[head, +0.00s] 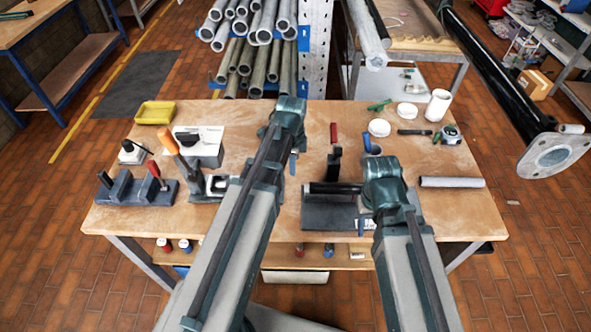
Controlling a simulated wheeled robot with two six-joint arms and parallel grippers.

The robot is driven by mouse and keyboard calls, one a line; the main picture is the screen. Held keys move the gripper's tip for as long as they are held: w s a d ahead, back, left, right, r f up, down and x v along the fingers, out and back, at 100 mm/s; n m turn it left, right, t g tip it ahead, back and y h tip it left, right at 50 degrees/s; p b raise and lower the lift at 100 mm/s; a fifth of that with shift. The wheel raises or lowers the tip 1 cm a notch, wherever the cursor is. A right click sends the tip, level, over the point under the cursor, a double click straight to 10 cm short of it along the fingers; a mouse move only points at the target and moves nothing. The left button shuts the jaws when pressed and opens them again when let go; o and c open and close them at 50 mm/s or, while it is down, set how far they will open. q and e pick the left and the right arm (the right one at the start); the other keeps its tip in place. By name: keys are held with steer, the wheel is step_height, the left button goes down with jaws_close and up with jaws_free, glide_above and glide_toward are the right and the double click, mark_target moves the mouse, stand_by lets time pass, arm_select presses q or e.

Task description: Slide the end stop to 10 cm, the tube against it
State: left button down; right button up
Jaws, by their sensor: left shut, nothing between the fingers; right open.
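My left gripper (293,165) points down over the middle of the bench, left of an upright black block with a red handle (335,150). Its fingers are shut and empty. My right gripper (364,197) is open over the right part of a dark base plate (322,215); its own wrist hides most of its fingers. A short black bar or tube (332,187) lies level above the plate, its right end close to the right gripper. A grey tube (452,182) lies alone on the bench at the right. I cannot tell which part is the end stop, nor read any scale.
The wooden bench (250,118) also holds a grey clamp fixture with a red handle (135,189), an orange-handled device (200,150), a yellow tray (156,112) and white cups (379,128). The bench's back middle is fairly clear.

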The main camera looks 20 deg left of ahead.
mark_target(311, 185)
arm_select(q)
step_height(311, 185, down, 10)
steer(key=b, duration=0.9)
steer(key=shift+r, duration=0.2)
steer(key=d, duration=0.2)
steer(key=w+d, duration=0.1)
steer(key=shift+d+r+p, duration=0.25)
steer(key=shift+r+p, duration=0.1)
steer(key=shift+d, duration=0.2)
steer(key=shift+d, duration=0.1)
steer(key=shift+w+d, duration=0.3)
steer(key=shift+d, duration=0.5)
steer(key=shift+a, duration=0.1)
